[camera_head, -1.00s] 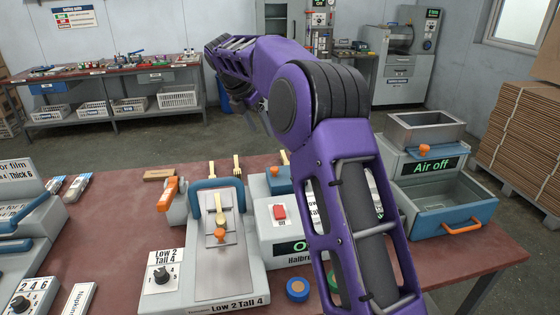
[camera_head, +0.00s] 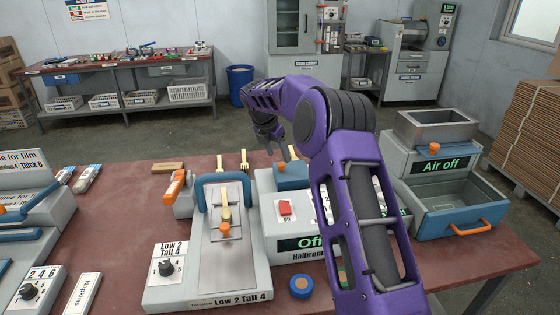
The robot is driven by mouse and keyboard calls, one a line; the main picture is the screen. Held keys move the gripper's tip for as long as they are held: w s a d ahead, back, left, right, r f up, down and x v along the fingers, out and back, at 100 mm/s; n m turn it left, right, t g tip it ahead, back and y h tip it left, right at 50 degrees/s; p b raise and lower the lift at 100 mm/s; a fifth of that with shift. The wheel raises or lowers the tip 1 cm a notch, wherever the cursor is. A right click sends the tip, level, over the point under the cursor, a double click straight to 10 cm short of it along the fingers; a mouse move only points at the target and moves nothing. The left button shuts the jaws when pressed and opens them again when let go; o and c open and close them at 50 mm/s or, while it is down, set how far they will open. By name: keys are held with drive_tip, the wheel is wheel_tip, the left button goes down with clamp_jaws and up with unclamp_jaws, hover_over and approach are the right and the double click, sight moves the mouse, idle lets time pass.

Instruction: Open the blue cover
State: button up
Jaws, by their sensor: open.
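A small blue cover (camera_head: 292,178) with an orange knob (camera_head: 281,166) sits at the back of the grey machine (camera_head: 284,228), which has a red switch and a display reading "Off". It looks closed. My gripper (camera_head: 285,150) is just above and behind the cover, apart from it as far as I can see. It is open and seems empty; its fingers are small and partly hidden by my purple arm. My forearm hides the right part of the grey machine.
An "Air off" unit (camera_head: 440,167) with an open blue-fronted drawer (camera_head: 466,221) stands right. A blue round piece (camera_head: 301,286) lies in front.

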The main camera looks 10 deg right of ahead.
sight(281, 163)
drive_tip(key=shift+x, duration=1.95)
clamp_jaws()
